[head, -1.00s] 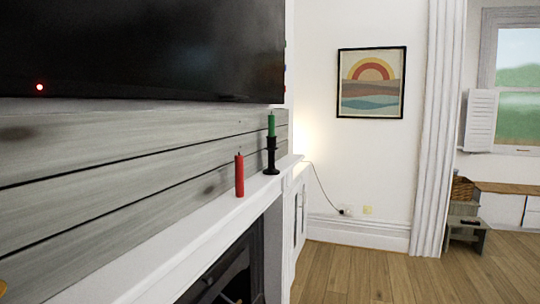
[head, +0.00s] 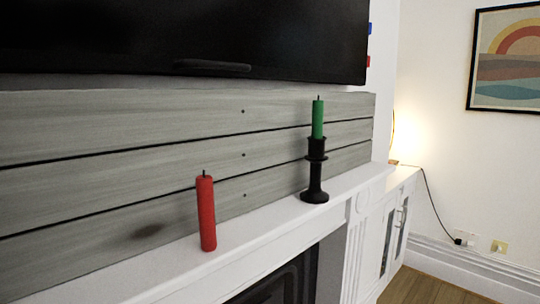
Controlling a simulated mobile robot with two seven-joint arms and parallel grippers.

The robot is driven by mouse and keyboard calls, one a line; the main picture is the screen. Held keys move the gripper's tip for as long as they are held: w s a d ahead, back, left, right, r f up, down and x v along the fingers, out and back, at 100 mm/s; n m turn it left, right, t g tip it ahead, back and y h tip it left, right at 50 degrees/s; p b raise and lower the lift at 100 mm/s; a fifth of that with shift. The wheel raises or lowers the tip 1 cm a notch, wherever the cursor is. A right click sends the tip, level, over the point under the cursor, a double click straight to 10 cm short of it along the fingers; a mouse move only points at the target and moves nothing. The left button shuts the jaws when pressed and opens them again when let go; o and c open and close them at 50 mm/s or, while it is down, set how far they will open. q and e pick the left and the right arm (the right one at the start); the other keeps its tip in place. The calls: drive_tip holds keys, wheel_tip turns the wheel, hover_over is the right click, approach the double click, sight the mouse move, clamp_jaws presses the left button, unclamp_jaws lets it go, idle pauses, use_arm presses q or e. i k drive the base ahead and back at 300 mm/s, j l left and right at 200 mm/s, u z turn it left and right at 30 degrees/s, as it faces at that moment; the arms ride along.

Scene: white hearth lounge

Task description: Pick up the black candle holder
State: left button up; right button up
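The black candle holder (head: 315,172) stands upright on the white mantel shelf (head: 262,223), right of the picture's middle. A green candle (head: 317,120) sits in its top. Its flared base rests on the shelf close to the grey plank wall. Neither of my grippers shows in the head view.
A red candle (head: 206,214) stands on the mantel to the left of the holder, apart from it. A black TV (head: 200,40) hangs above. The fireplace opening (head: 280,287) is below the shelf. A white cabinet (head: 390,225) with a lamp glow stands to the right.

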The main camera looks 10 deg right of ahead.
sight(315, 195)
drive_tip(key=i+l+u, duration=0.2)
drive_tip(key=l+u, duration=0.2)
drive_tip(key=l, duration=0.5)
drive_tip(key=i+l+u, duration=0.1)
drive_tip(key=l+u, duration=0.3)
drive_tip(key=l, duration=0.55)
drive_tip(key=l+u, duration=0.45)
drive_tip(key=l, duration=0.45)
drive_tip(key=k, duration=0.05)
